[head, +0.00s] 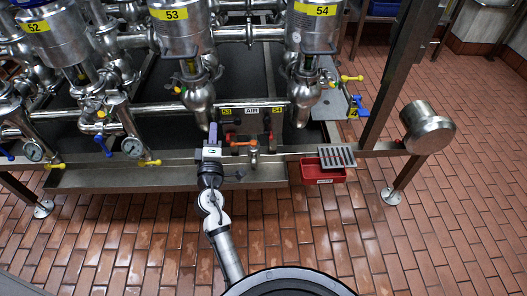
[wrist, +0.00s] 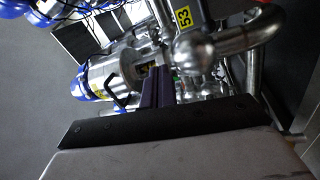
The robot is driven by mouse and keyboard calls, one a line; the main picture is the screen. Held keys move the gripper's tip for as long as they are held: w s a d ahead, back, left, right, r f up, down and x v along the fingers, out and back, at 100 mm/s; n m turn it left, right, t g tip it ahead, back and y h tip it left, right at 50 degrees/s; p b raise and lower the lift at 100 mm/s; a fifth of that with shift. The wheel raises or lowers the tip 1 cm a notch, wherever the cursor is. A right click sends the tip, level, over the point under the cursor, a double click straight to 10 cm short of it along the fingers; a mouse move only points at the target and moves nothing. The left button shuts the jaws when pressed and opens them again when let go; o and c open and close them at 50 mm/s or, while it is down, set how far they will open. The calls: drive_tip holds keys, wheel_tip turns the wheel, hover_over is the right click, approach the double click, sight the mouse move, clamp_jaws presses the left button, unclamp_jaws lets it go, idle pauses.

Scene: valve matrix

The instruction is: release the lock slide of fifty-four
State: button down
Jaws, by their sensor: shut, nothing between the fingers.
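The valve marked 54 (head: 318,38) stands upright at the top right of centre in the head view. A small 54 tag (head: 277,110) sits on the panel below, right of the AIR tag (head: 251,110) and a 53 tag (head: 227,112). A small red part shows under the 54 tag; I cannot tell if it is the lock slide. My gripper (head: 213,128) is shut and empty, below and left of the 53 tag. In the wrist view its dark purple fingers (wrist: 158,88) are together, before steel pipes and a 53 label (wrist: 184,18).
An orange-handled tap (head: 243,143) is just right of my gripper. A red bin (head: 323,174) under a grate hangs on the front rail. A steel cylinder (head: 427,128) stands at the right. Yellow and blue handles (head: 356,104) are right of valve 54. The tiled floor in front is clear.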

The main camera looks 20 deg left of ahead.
drive_tip(key=d+f+n+h, duration=0.1)
drive_tip(key=d+f+h, duration=0.1)
drive_tip(key=d+f, duration=0.2)
drive_tip(key=d+f+n+h+b, duration=0.1)
drive_tip(key=d+f, duration=0.4)
drive_tip(key=f, duration=0.6)
drive_tip(key=shift+s+f+n+g+h+b, duration=0.2)
drive_tip(key=shift+f+n+g+h+b, duration=0.15)
drive_tip(key=shift+h, duration=0.45)
drive_tip(key=shift+r, duration=0.1)
drive_tip(key=w, duration=0.3)
drive_tip(key=w+p, duration=0.1)
drive_tip(key=w, duration=0.5)
drive_tip(key=shift+w+a+r+p, duration=0.1)
drive_tip(key=shift+a+r+p, duration=0.25)
drive_tip(key=shift+w+d+r+p, duration=0.15)
drive_tip(key=shift+w+d+p, duration=0.15)
drive_tip(key=shift+d, duration=0.3)
drive_tip(key=shift+w+d+r+p, duration=0.2)
drive_tip(key=shift+w+d, duration=0.15)
drive_tip(key=shift+d, duration=0.3)
drive_tip(key=shift+w+d+r+p, duration=0.2)
drive_tip(key=shift+w+d, duration=0.15)
drive_tip(key=shift+d, duration=0.25)
drive_tip(key=shift+f, duration=0.1)
